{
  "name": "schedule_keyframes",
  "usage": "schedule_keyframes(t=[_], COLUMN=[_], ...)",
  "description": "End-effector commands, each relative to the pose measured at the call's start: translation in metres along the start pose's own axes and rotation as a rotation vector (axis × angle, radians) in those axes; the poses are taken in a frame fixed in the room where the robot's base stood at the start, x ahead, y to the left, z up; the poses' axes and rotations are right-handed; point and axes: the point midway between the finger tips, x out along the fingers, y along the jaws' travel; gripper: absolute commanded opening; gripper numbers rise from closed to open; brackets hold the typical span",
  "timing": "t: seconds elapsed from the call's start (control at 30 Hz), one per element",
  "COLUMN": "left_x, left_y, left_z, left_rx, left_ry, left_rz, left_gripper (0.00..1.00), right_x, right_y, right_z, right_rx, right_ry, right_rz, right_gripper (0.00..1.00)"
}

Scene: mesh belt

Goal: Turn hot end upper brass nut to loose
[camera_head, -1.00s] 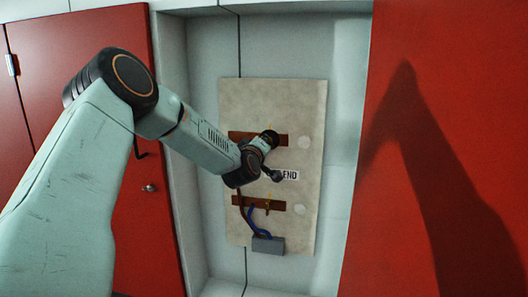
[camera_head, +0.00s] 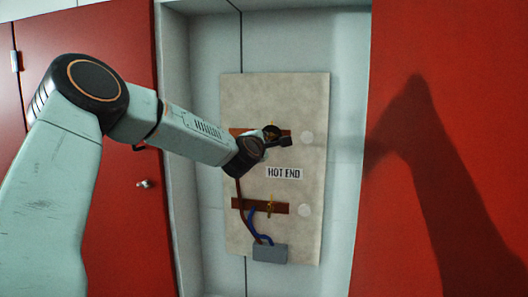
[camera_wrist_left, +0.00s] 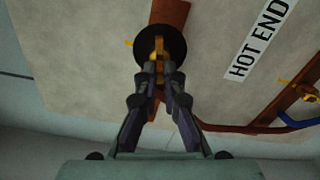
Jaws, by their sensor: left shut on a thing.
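The hot end panel (camera_head: 300,95) is a beige board with a "HOT END" label (camera_head: 284,173); the label also shows in the left wrist view (camera_wrist_left: 257,42). The upper brass nut (camera_wrist_left: 160,68) is mostly hidden between my fingertips, in front of a dark round disc (camera_wrist_left: 174,34) on the upper brown bar (camera_wrist_left: 171,11). My left gripper (camera_head: 272,136) is at the upper bar in the head view. In the left wrist view its two fingers (camera_wrist_left: 161,72) are closed in on the nut. My right gripper is not in view.
A lower brown bar (camera_head: 275,208) carries brass hardware, with blue and brown wires running to a grey box (camera_head: 270,254). Two pale round discs sit at the panel's right. Red doors (camera_head: 455,90) flank the pale recess.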

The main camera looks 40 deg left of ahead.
Motion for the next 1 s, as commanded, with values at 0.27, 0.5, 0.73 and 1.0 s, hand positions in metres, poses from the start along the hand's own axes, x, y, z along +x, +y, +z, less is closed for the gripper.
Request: schedule_keyframes(t=[0.27, 0.5, 0.73, 1.0], left_x=[0.000, 0.000, 0.000, 0.000], left_y=[-0.003, -0.004, -0.003, -0.004], left_z=[-0.001, -0.001, 0.000, 0.000], left_rx=[-0.180, -0.262, -0.289, -0.290], left_ry=[0.002, 0.002, 0.002, 0.002], left_rz=[0.005, 0.003, 0.001, 0.000], left_gripper=[0.00, 0.00, 0.00, 0.00], right_x=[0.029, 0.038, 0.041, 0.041], right_y=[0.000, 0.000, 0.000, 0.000], right_z=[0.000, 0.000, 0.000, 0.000], right_rx=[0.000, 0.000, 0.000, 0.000], right_ry=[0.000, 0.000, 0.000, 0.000], right_rz=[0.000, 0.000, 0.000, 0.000], right_gripper=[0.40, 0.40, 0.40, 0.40])
